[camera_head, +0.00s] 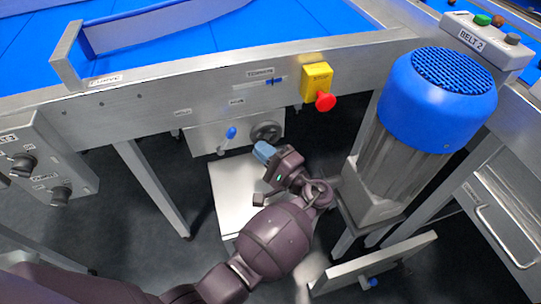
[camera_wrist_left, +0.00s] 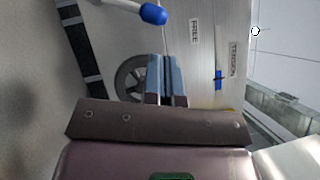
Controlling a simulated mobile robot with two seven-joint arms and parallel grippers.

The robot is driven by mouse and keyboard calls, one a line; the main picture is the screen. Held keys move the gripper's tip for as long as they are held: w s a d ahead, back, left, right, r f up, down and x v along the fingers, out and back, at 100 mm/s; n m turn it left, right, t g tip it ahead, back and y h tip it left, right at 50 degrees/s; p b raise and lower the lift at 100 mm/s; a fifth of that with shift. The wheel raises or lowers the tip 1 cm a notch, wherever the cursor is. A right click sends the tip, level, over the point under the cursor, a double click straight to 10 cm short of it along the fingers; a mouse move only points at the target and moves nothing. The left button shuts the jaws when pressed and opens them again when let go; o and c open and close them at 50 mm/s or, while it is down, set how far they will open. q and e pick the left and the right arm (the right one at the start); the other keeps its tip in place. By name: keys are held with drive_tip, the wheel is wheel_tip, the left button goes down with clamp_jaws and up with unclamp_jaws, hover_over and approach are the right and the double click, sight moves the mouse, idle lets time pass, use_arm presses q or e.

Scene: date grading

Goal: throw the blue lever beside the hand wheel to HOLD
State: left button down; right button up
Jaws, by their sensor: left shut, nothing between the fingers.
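The blue lever (camera_head: 231,133) has a pale stem and a blue knob, and leans up and slightly right on the panel below the belt frame. Its knob also shows at the top of the left wrist view (camera_wrist_left: 153,13). The dark hand wheel (camera_head: 266,132) is just right of it, and is partly hidden behind my fingers in the wrist view (camera_wrist_left: 130,78). My left gripper (camera_head: 263,151) is shut and empty, in front of the wheel's lower edge and apart from the lever. My right gripper is not in view.
A yellow box with a red button (camera_head: 325,101) is up and right of the wheel. A blue-topped motor (camera_head: 436,100) stands at right. A TENSION scale (camera_head: 273,81) with a blue pointer is above. A pale plate (camera_head: 235,190) lies below the panel.

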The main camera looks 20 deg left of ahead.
sight(228, 138)
use_arm(q)
drive_tip(key=x, duration=0.5)
drive_tip(key=shift+w+a, duration=0.1)
drive_tip(key=shift+a, duration=0.1)
drive_tip(key=shift+r, duration=0.1)
